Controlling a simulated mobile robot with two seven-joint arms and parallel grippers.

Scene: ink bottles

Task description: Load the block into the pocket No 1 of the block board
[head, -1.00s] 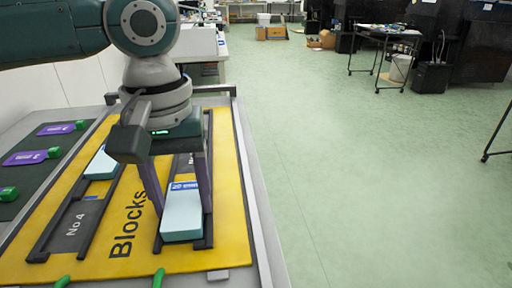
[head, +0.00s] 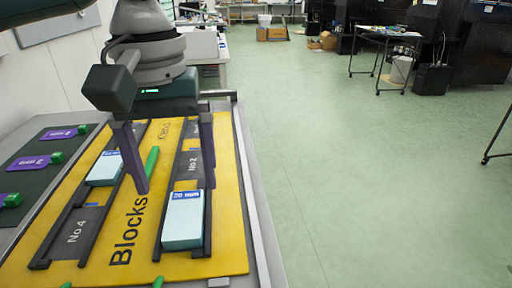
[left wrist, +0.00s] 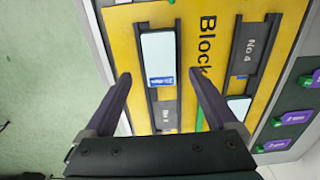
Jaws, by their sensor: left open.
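A pale blue block (head: 184,222) labelled 20 mm lies flat between the dark rails at the near end of the right channel of the yellow block board (head: 225,262). Any pocket number under it is hidden; "No 2" shows just beyond it. The block also shows in the left wrist view (left wrist: 158,52). My left gripper (head: 177,188) is open and empty above the block's far end, pointing down, its fingers spread wider than the block. In the left wrist view its fingertips (left wrist: 160,73) stand either side of the block's labelled end. My right gripper is out of view.
A second pale block (head: 104,170) lies in the left channel, beyond the "No 4" pocket (head: 75,234). A green bar (head: 152,160) stands between the channels. Purple tags with green knobs (head: 38,162) lie on a dark board at left. Open floor is at right.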

